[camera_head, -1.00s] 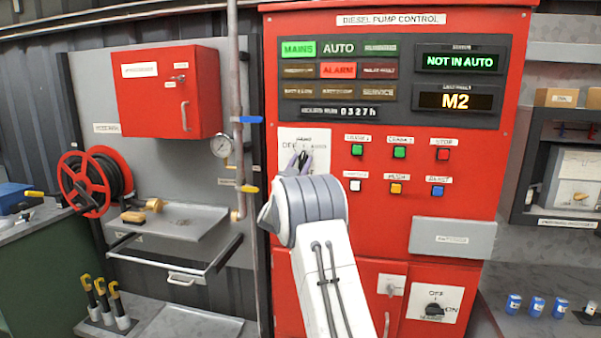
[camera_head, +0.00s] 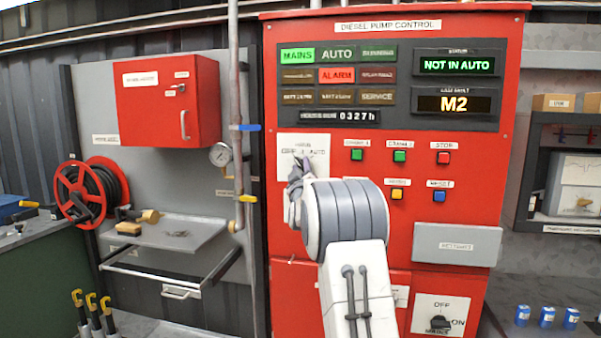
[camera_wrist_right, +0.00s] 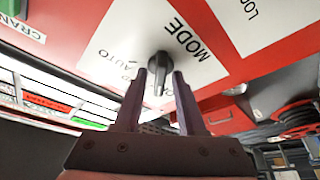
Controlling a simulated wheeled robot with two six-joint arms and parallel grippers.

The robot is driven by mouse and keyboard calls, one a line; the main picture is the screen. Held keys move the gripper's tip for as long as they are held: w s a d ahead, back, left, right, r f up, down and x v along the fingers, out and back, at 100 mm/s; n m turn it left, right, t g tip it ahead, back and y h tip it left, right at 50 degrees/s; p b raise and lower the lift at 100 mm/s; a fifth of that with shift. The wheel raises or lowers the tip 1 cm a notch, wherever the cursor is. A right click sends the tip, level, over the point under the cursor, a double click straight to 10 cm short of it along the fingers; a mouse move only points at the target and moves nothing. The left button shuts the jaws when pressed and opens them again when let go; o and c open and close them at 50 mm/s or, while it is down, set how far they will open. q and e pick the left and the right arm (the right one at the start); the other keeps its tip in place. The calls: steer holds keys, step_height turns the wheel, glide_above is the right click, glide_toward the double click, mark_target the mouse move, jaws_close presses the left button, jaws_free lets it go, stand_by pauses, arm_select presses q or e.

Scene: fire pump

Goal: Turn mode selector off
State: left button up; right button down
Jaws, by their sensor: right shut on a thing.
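The mode selector is a dark knob on a white plate (camera_head: 290,146) at the left of the red pump control panel. In the head view my right gripper (camera_head: 302,170) covers the knob. In the right wrist view the knob (camera_wrist_right: 158,72) sits between the two fingertips of the right gripper (camera_wrist_right: 160,76), which is shut on it. The words MODE and AUTO show on the plate there, at an angle. Which mark the knob points to is unclear. My left gripper is out of view.
The panel's status display (camera_head: 457,64) reads NOT IN AUTO, and a red ALARM lamp (camera_head: 337,75) is lit. Coloured push buttons, with a red stop button (camera_head: 443,158), lie right of the selector. A vertical pipe (camera_head: 236,100) and gauge (camera_head: 220,154) stand to the left.

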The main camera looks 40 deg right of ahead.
steer(key=shift+f+n+y, duration=0.1)
steer(key=shift+n+y, duration=0.4)
steer(key=shift+n, duration=0.9)
steer(key=c, duration=0.9)
jaws_free()
steer(key=shift+o, duration=0.2)
steer(key=shift+s, duration=0.1)
steer(key=b+v, duration=0.4)
steer(key=v, duration=0.6)
steer(key=shift+s, duration=0.15)
